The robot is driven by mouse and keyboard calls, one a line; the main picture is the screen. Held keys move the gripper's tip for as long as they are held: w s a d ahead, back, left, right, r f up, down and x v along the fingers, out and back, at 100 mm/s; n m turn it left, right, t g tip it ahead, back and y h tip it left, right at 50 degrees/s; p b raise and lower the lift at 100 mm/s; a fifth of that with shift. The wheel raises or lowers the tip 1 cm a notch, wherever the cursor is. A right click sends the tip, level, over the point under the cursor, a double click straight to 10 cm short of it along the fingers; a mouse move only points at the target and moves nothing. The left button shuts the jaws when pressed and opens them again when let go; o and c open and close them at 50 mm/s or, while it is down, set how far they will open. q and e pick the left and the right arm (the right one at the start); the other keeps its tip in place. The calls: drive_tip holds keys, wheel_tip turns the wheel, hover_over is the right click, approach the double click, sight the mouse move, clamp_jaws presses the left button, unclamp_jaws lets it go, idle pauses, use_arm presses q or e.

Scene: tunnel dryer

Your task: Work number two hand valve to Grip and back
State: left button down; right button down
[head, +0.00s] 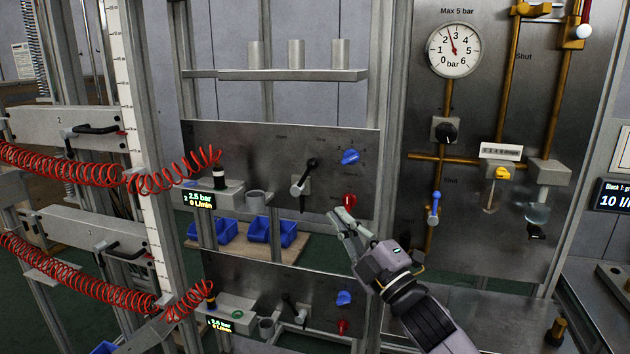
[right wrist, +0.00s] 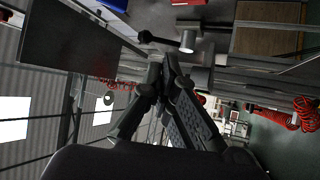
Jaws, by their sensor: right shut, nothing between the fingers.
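The upper panel (head: 240,150), level with the plate marked 2, carries a hand valve (head: 298,187) with a black lever (head: 309,172). The lever slants up and right from its grey hub; the small labels around it are too blurred to read. My right gripper (head: 342,216) is shut and empty, below and right of the lever, close under the red knob (head: 349,199). I cannot tell whether it touches that knob. In the right wrist view my closed fingers (right wrist: 164,62) point towards a black ball-ended lever (right wrist: 158,38) and a grey cylinder (right wrist: 188,40). My left gripper is out of view.
A blue knob (head: 350,157) sits above the red one. A similar lower panel (head: 245,275) has its own valve (head: 296,309). A display (head: 199,200), grey cup (head: 255,200) and red coiled hoses (head: 70,170) lie left. A gauge panel (head: 480,100) stands right.

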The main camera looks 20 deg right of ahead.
sight(307, 175)
drive_tip(key=p+x, duration=0.2)
drive_tip(key=x, duration=0.8)
drive_tip(key=shift+w+a+p, duration=0.1)
drive_tip(key=shift+p, duration=0.2)
